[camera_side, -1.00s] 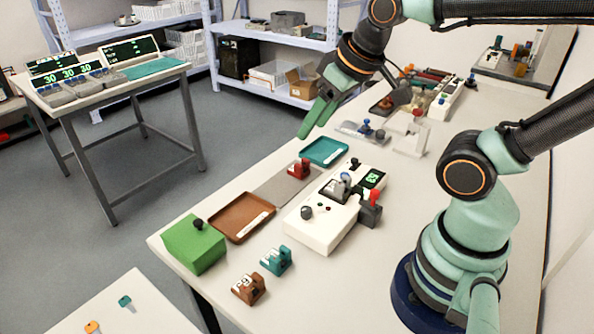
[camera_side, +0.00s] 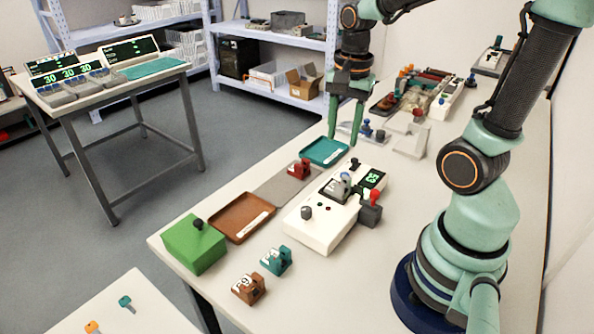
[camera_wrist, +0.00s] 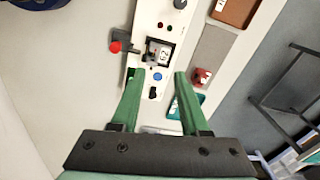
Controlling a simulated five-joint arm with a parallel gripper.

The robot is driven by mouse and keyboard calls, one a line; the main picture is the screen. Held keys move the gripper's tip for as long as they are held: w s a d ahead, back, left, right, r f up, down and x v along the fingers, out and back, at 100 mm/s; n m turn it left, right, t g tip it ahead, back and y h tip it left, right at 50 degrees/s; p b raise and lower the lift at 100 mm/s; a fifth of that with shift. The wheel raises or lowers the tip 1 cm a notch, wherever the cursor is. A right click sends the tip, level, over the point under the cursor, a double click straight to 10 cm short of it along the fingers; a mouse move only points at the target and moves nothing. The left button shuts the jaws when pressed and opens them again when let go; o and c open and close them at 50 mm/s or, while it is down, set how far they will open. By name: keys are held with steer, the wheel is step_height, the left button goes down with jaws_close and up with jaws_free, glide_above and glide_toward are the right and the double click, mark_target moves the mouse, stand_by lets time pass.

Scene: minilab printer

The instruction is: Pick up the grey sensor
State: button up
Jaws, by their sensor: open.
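The grey sensor (camera_side: 340,187) sits in the dark square recess on top of the white printer (camera_side: 318,228). In the wrist view the grey sensor (camera_wrist: 159,54) shows with a pale label, just beyond the fingertips and roughly between their lines. My gripper (camera_side: 344,140) is open and empty, pointing down behind the printer, close to the teal tray in the side view. In the wrist view my gripper (camera_wrist: 160,73) spans part of the printer, its green fingers apart from the sensor.
A red sensor (camera_side: 299,170) stands on a grey mat (camera_side: 275,195) between the teal tray (camera_side: 324,152) and brown tray (camera_side: 233,221). A red-topped lever (camera_side: 371,205) stands beside the printer. A green box (camera_side: 194,245), teal sensor (camera_side: 276,261) and brown sensor (camera_side: 248,289) are at the near end.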

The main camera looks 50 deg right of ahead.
mark_target(341, 183)
steer(key=f, duration=0.4)
steer(key=f+m, duration=0.1)
steer(key=f, duration=0.3)
steer(key=d+f+m, duration=0.1)
steer(key=f, duration=0.4)
steer(key=shift+s+g, duration=0.1)
steer(key=shift+g, duration=0.2)
jaws_close()
